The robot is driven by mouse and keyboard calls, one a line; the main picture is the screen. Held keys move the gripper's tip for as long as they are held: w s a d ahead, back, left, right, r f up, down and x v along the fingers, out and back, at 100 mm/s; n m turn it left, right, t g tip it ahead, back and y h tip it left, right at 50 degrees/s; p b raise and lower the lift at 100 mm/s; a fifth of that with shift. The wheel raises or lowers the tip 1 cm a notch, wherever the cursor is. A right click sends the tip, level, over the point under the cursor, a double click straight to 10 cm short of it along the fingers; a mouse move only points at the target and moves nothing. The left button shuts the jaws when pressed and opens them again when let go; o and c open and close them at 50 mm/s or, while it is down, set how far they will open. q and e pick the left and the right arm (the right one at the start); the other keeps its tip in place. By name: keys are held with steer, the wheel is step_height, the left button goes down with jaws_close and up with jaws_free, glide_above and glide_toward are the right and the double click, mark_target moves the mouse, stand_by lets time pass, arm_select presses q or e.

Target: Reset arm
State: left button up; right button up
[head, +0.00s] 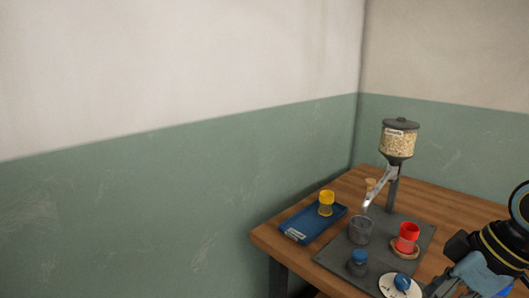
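My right arm comes in from the right edge, over the table's right front. Its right gripper (440,288) seems to be the dark parts at the bottom edge, partly cut off, close to the white disc (388,286) with a blue piece (402,281) on it. I cannot tell whether its fingers are open or shut, or whether it touches anything. My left arm and gripper are out of view.
On the wooden table (440,207), a grey mat (333,258) bears a clear cup (360,231), a blue-topped goblet (358,263) and a red goblet (408,236) on a round coaster. A yellow goblet (326,203) stands on a blue tray (306,229). A grain dispenser (398,142) stands behind.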

steer(key=s+f+m+g+b, duration=0.15)
steer(key=s+f, duration=0.25)
steer(key=f, duration=0.6)
steer(key=s+d+f+m+g+h+b, duration=0.15)
steer(key=s+f, duration=0.25)
steer(key=f, duration=0.7)
steer(key=s+f+m+y+b, duration=0.15)
steer(key=s+f, duration=0.35)
steer(key=f, duration=0.5)
steer(key=s+f+m+t+h+b, duration=0.1)
steer(key=s+f+m+h+b, duration=0.2)
steer(key=s+f, duration=1.7)
steer(key=s+h, duration=0.1)
steer(key=s, duration=0.2)
steer(key=shift+s+d, duration=0.15)
steer(key=shift+d, duration=0.25)
steer(key=shift+m, duration=0.25)
